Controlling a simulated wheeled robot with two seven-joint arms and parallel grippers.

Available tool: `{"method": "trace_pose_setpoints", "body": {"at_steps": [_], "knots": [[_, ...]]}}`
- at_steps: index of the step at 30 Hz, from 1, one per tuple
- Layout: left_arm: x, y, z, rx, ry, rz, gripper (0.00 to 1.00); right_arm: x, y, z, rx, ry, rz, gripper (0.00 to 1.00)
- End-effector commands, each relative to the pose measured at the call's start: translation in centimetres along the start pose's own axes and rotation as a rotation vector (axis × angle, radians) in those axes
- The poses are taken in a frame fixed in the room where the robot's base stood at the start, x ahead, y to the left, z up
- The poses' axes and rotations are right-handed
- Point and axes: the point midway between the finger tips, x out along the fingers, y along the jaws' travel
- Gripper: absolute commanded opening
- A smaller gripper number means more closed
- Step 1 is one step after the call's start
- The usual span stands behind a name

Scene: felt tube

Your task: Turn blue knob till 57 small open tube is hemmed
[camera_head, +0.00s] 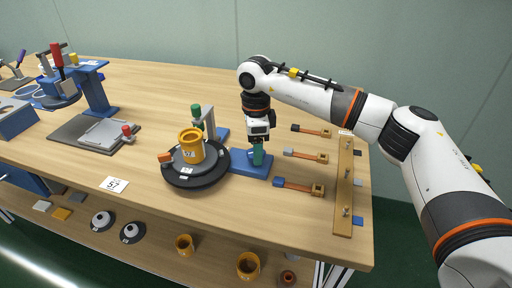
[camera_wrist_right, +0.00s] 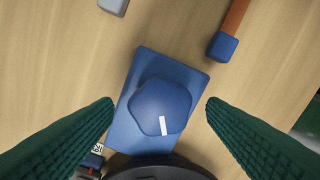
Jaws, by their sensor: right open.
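The blue knob (camera_wrist_right: 160,105) is a many-sided cap with a white mark, standing on a blue base plate (camera_wrist_right: 190,72). In the head view the same base plate (camera_head: 243,164) lies right of a black round turntable (camera_head: 203,177), and the knob is largely hidden by my gripper. My right gripper (camera_head: 257,160) points down over it. In the right wrist view its green fingers (camera_wrist_right: 160,105) are open on either side of the knob, with gaps visible. An orange open tube (camera_head: 191,147) stands upright on the turntable. My left gripper is not in view.
A green-topped post (camera_head: 197,111) stands behind the tube. Several wooden-handled tools (camera_head: 305,157) and a wooden rack (camera_head: 344,190) lie to the right. A "57" card (camera_head: 114,184) lies at the front edge. More orange tubes (camera_head: 248,265) sit below.

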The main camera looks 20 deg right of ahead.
Motion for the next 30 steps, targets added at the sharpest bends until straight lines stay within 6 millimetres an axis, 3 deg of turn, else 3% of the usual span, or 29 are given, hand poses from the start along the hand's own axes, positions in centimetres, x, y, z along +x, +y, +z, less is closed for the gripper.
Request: {"method": "trace_pose_setpoints", "body": {"at_steps": [9, 15, 21, 30], "knots": [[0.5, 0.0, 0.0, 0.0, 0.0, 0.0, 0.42, -6.6, 0.1, 0.0, 0.0, 0.001, 0.006, 0.66], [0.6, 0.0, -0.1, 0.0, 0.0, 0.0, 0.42, -9.9, 0.1, 0.0, 0.0, 0.001, 0.004, 0.66], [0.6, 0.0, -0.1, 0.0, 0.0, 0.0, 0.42, -11.1, 0.0, 0.0, -0.001, 0.001, 0.002, 0.66], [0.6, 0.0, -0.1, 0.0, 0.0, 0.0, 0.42, -11.1, 0.0, 0.0, 0.0, 0.001, 0.001, 0.66]]}}
